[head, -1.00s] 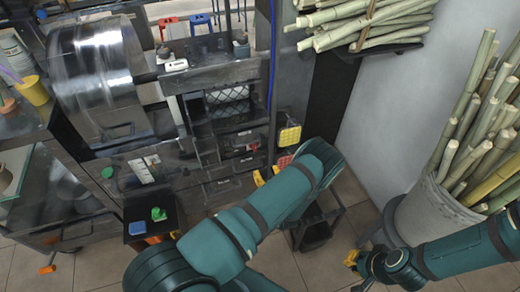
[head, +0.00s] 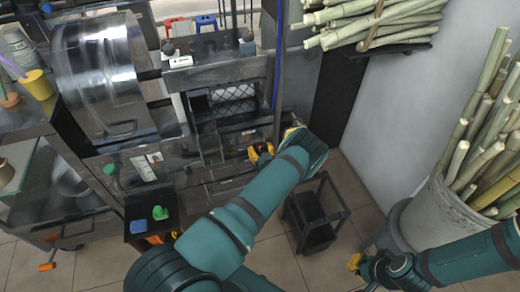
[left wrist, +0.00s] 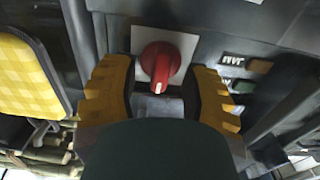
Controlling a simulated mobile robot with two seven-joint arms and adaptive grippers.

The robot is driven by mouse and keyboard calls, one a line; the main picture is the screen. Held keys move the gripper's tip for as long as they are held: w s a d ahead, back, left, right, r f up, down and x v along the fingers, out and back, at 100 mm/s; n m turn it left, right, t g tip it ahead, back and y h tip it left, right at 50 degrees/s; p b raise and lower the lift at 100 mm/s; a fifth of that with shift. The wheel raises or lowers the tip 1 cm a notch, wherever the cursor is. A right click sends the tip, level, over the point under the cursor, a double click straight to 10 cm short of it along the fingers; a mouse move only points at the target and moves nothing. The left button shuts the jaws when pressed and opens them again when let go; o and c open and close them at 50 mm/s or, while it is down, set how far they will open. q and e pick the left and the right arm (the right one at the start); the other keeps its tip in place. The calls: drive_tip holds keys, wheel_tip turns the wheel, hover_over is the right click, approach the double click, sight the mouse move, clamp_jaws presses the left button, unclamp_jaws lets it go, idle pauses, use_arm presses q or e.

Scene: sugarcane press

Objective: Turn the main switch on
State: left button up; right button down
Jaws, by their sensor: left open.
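The main switch (left wrist: 160,64) is a red rotary knob with a pale mark near its lower end, on a white square plate, in the left wrist view. My left gripper (left wrist: 162,84) is open, with one yellow finger on each side of the knob; I cannot tell whether they touch it. In the head view my left gripper (head: 261,152) is at the front of the dark press machine (head: 215,170), and the switch is not discernible there. My right gripper (head: 354,262) is low at the right, away from the machine; its opening is too small to judge.
A yellow checkered pad (left wrist: 25,75) is left of the switch. Small labelled buttons (left wrist: 259,66) are to its right. A black cart (head: 312,213) stands on the floor near my left arm. A bucket of cane (head: 440,222) stands at the right.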

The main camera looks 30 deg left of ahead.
use_arm(q)
drive_tip(key=shift+o, duration=0.3)
clamp_jaws()
drive_tip(key=shift+m, duration=0.3)
drive_tip(key=m, duration=0.4)
drive_tip(key=shift+w, duration=0.1)
drive_tip(key=shift+w+d+f+m, duration=0.1)
drive_tip(key=shift+m, duration=6.5)
